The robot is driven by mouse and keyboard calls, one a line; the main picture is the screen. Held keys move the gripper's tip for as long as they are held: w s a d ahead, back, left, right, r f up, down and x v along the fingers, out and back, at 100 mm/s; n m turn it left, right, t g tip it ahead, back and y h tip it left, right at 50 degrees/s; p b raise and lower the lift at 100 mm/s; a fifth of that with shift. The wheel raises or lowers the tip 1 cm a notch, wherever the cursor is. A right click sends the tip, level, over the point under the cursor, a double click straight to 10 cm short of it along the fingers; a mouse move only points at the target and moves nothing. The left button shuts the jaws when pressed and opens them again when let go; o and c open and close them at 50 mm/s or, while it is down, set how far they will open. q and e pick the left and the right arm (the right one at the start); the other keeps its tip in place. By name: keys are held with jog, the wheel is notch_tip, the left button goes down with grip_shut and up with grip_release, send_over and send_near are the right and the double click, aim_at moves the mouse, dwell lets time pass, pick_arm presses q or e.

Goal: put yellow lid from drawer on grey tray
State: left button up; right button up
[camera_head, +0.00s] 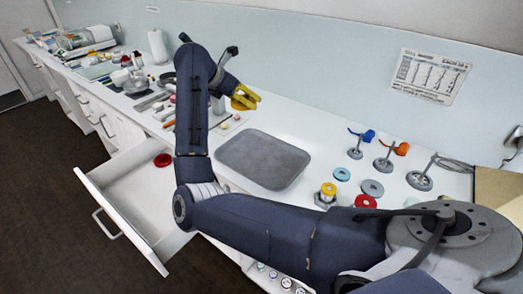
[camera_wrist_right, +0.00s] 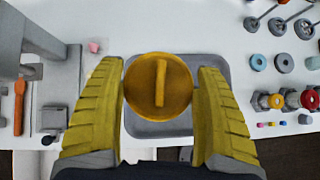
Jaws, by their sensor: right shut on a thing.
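My right gripper (camera_head: 243,98) is shut on a round yellow lid with a raised bar handle. The lid (camera_wrist_right: 158,100) shows between the two yellow fingers in the right wrist view. The gripper is raised above the counter, behind the grey tray in the head view. The grey tray (camera_head: 262,160) is a shallow rounded rectangle, flat on the counter and bare. In the right wrist view the tray (camera_wrist_right: 160,131) shows behind the lid and is partly hidden by it. The drawer (camera_head: 135,190) stands open at the left. My left gripper is not in view.
A red lid (camera_head: 162,160) lies in the drawer. Right of the tray are grey and teal rings (camera_head: 342,174), a yellow-topped metal part (camera_head: 328,191) and several stands with coloured handles (camera_head: 383,163). Tools and vessels crowd the counter's far left.

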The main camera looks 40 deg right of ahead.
aim_at(252, 148)
jog(key=shift+s+d, duration=0.2)
jog(key=shift+s, duration=0.1)
jog(key=shift+a+f+n+t, duration=0.1)
jog(key=shift+f+n+t, duration=0.25)
jog(key=shift+n, duration=0.25)
notch_tip(252, 148, down, 19)
jog(key=shift+w+f, duration=0.1)
jog(key=shift+f, duration=0.05)
jog(key=shift+f, duration=0.15)
jog(key=o, duration=0.8)
jog(key=shift+o, duration=0.2)
jog(key=shift+v, duration=3.85)
